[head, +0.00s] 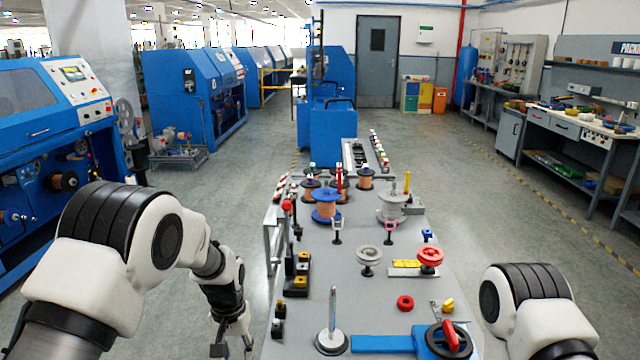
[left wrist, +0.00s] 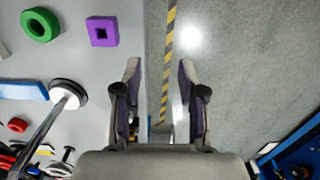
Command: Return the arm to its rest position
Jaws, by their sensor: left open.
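My left gripper (head: 233,338) hangs fingers down beside the left edge of the grey table (head: 385,290) in the head view. In the left wrist view its two fingers (left wrist: 158,85) are spread apart with nothing between them, over the floor just past the table edge. My right arm (head: 535,310) shows only in part at the lower right of the head view; its gripper is outside the frame.
The table carries a steel post on a round base (head: 332,340), red pulley (head: 431,256), grey pulley (head: 368,254), wire spools (head: 326,206) and a blue clamp with a black wheel (head: 449,340). A green ring (left wrist: 40,25) and purple square block (left wrist: 102,31) lie nearby. Floor left is clear.

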